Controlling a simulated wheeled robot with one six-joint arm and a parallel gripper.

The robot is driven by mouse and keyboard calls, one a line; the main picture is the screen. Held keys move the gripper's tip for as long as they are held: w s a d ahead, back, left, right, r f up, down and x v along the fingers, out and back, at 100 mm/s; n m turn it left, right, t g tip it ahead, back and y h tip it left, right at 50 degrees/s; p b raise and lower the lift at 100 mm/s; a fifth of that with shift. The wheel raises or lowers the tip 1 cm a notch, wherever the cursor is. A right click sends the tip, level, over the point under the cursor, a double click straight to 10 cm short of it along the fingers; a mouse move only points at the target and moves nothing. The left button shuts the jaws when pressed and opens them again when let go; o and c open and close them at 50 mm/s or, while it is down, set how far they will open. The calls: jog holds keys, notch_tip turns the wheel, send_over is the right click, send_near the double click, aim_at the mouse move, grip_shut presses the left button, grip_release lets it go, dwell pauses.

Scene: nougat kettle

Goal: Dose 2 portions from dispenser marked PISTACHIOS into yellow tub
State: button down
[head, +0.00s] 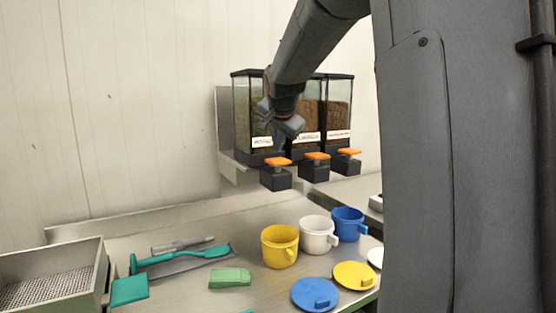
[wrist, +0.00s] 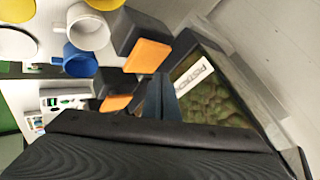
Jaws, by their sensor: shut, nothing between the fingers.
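The left dispenser (head: 242,105) stands on a shelf with an orange-topped lever block (head: 277,162) at its front. In the wrist view its bin holds green contents (wrist: 215,105), and its white label (wrist: 193,76) seems to read PISTACHIOS, though small and tilted. The yellow tub (head: 280,248) stands open on the counter below and slightly in front of that lever; its inside is hidden. My gripper (head: 278,138) is shut and empty, in front of the left dispenser, above its orange lever. In the wrist view the closed fingers (wrist: 160,95) lie beside the orange top (wrist: 147,56).
Two more dispensers with orange levers (head: 316,157) (head: 348,152) stand to the right. A white tub (head: 318,236) and a blue tub (head: 347,222) stand beside the yellow one. Lids (head: 315,294) (head: 354,275), a green block (head: 230,278) and a teal scoop (head: 185,257) lie on the counter.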

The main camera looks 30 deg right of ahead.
jog(key=shift+r+p, duration=1.1)
jog(key=shift+r, duration=1)
jog(key=shift+r+p, duration=0.15)
jog(key=shift+p, duration=0.15)
dwell(1.3)
notch_tip(320, 180, up, 4)
jog(key=p, duration=0.8)
jog(key=shift+f, duration=0.2)
jog(key=shift+f, duration=0.25)
jog(key=b, duration=0.4)
send_over(278, 161)
jog(key=f, duration=0.7)
jog(key=shift+w+d+f, duration=0.1)
jog(key=shift+w+f, duration=0.1)
jog(key=shift+w, duration=0.05)
jog(key=shift+f+b, duration=0.6)
jog(key=shift+b, duration=0.1)
jog(key=shift+f, duration=0.15)
dwell(0.5)
